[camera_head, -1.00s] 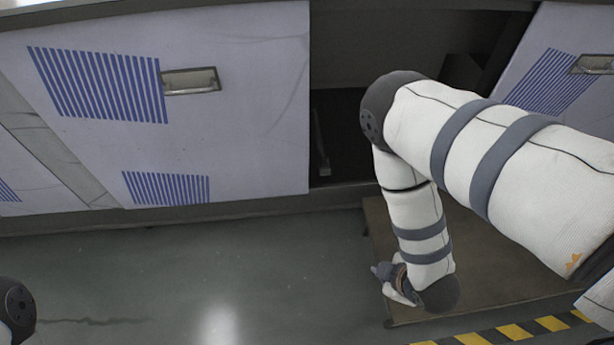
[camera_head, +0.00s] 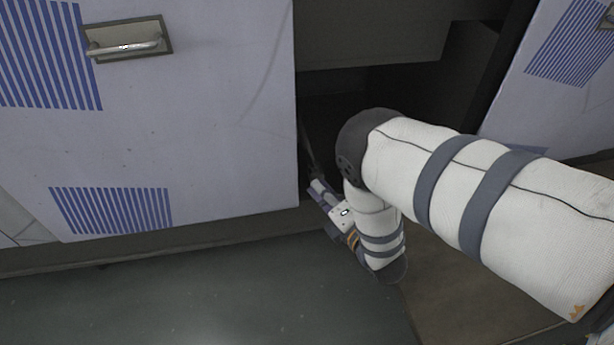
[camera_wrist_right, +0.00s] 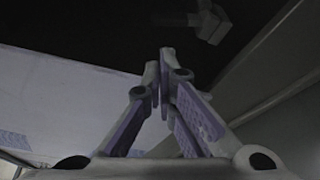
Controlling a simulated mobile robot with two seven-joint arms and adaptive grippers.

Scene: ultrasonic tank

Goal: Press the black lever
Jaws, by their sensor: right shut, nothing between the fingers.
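The black lever (camera_head: 307,150) is a thin dark bar in the dark opening beside the cabinet door, and its lower end is hard to make out behind my gripper. My right gripper (camera_head: 318,186) is at the foot of the opening, close below the lever, with its fingers pointing up and in. In the right wrist view my fingers (camera_wrist_right: 161,75) are shut and empty. A grey block-like end (camera_wrist_right: 211,22), probably of the lever, shows beyond the fingertips, a little to the right. I cannot tell whether they touch. My left gripper is not in view.
A pale cabinet door (camera_head: 215,100) with blue stripes and a metal handle (camera_head: 128,42) stands just left of the opening. Another pale panel (camera_head: 560,110) is on the right. A brown platform (camera_head: 450,300) lies below, with open grey floor (camera_head: 220,300) to the left.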

